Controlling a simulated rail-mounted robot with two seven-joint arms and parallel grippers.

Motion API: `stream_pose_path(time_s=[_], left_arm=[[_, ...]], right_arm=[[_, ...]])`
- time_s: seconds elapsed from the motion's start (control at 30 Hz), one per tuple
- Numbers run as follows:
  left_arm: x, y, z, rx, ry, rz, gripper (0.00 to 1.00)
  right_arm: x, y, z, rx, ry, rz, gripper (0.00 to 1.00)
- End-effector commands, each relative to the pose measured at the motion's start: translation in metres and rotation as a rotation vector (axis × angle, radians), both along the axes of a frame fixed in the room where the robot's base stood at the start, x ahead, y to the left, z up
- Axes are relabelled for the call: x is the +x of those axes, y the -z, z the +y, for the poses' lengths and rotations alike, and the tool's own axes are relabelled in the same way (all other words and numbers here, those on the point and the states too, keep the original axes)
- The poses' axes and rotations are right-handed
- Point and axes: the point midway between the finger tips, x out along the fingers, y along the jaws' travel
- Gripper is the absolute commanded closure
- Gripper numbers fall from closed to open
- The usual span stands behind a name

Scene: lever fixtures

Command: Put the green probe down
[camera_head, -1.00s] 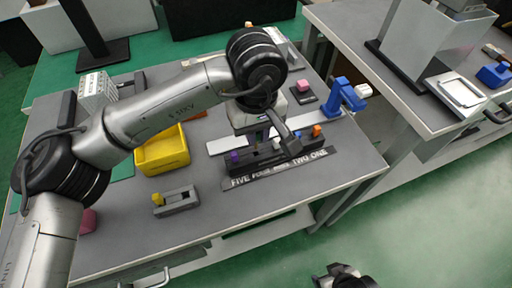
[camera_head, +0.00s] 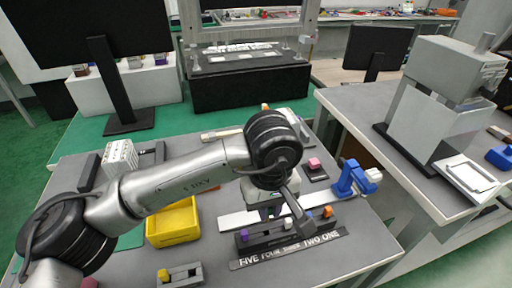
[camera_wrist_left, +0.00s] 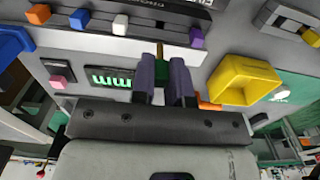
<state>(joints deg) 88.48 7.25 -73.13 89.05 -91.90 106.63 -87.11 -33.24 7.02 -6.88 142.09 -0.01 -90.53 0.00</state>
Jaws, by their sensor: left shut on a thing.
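My left gripper (camera_wrist_left: 166,82) is shut on the green probe (camera_wrist_left: 178,72), which sits between its purple-grey fingers in the left wrist view. A thin gold-coloured tip (camera_wrist_left: 160,34) shows beyond the fingers. In the head view the left gripper (camera_head: 270,212) is low over the table, just behind the dark lever rack (camera_head: 290,238). The arm and wrist hide the probe there, and I cannot tell whether it touches the surface. The rack carries purple, white, blue and orange knobs and a label strip reading FIVE to ONE. My right gripper is out of view.
A yellow bin (camera_head: 173,222) stands left of the gripper. A blue lever fixture (camera_head: 350,179) and a pink block (camera_head: 314,163) are to the right. A dark panel with green marks (camera_wrist_left: 112,80) lies near the gripper. Bare grey table (camera_head: 220,262) lies in front.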

Motion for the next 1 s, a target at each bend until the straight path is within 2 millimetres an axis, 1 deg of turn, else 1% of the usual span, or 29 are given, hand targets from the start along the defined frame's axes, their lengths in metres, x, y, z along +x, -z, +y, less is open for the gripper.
stream_pose_path(time_s=[0.13, 0.27, 0.43, 0.57, 0.63, 0.67, 0.77, 0.93, 1.0], left_arm=[[0.0, 0.001, 0.0, 0.0, 0.011, 0.0, 1.0], [0.0, 0.0, -0.002, 0.0, 0.077, 0.0, 1.0], [-0.003, 0.0, -0.01, 0.0, 0.228, 0.0, 1.0], [-0.015, 0.001, -0.017, 0.001, 0.378, 0.001, 1.0], [-0.02, 0.004, -0.016, 0.001, 0.448, 0.0, 1.0], [-0.021, 0.005, -0.011, 0.001, 0.472, -0.001, 1.0], [-0.02, -0.001, 0.006, 0.001, 0.514, 0.001, 1.0], [-0.017, -0.016, 0.037, 0.0, 0.533, 0.001, 1.0], [-0.015, -0.024, 0.052, 0.001, 0.526, 0.001, 1.0]], right_arm=[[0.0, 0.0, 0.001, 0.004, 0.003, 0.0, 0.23], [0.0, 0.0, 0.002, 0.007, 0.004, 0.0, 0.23], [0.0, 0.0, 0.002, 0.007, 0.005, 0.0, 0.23], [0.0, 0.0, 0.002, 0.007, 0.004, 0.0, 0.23], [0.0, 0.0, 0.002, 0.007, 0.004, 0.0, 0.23], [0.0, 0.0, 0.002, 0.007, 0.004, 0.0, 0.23], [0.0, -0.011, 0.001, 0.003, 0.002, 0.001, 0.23], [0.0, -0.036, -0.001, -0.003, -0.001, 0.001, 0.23], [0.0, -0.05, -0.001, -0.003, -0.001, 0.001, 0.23]])
